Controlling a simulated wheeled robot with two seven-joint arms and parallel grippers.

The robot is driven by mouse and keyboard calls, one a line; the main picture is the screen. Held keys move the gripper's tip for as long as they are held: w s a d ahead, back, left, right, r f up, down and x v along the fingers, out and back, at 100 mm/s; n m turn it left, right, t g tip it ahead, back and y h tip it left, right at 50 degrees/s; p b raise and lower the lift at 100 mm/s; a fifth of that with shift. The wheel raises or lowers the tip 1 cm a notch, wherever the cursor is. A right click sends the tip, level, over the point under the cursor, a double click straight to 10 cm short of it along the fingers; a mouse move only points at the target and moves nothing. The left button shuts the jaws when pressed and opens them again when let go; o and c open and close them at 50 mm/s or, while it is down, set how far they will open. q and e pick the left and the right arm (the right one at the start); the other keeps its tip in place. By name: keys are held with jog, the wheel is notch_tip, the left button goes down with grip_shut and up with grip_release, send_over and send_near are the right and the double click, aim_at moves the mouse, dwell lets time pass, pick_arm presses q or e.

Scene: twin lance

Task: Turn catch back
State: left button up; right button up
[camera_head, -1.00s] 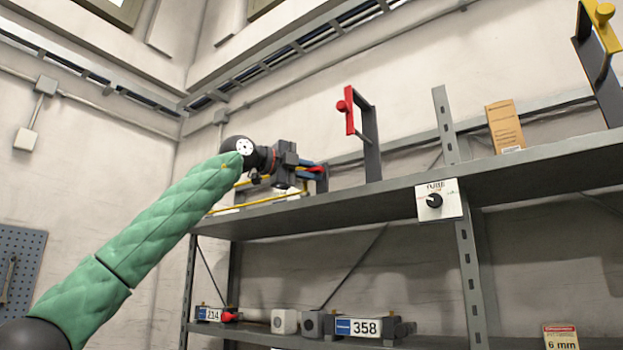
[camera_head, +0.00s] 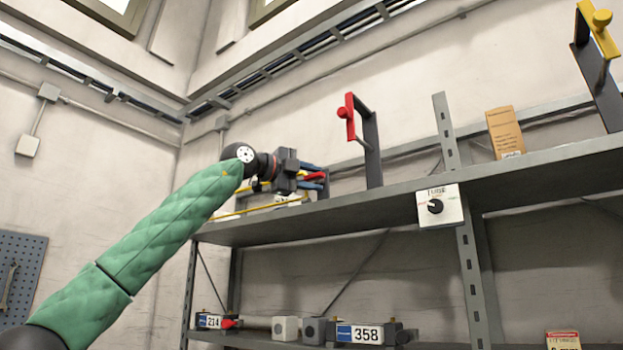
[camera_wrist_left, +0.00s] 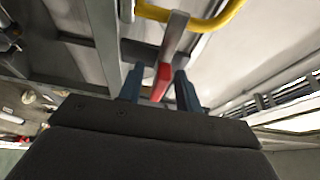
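My left gripper (camera_head: 318,173) is at the left end of the upper shelf, pointing right. In the left wrist view, its two blue fingers (camera_wrist_left: 159,92) stand apart, with a red catch piece (camera_wrist_left: 161,82) between them. A gap shows on each side of the red piece. The red piece joins a grey bar running up the picture. In the head view, the red piece (camera_head: 314,176) shows at the fingers, partly hidden by them. A yellow bar (camera_wrist_left: 222,18) curves near the top of the wrist view. My right gripper is not in view.
A grey upright with a red handle (camera_head: 350,115) stands right of my gripper on the upper shelf (camera_head: 400,198). A yellow-handled upright (camera_head: 597,32) and a cardboard box (camera_head: 505,132) are farther right. A knob panel (camera_head: 439,206) hangs on the shelf edge.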

aim_at(308, 178)
pick_arm(q)
jog(key=b+v, duration=0.1)
jog(key=v, duration=0.5)
jog(key=shift+a+f, duration=0.1)
jog(key=shift+a, duration=0.15)
jog(key=shift+s+a, duration=0.4)
jog(key=shift+a, duration=0.2)
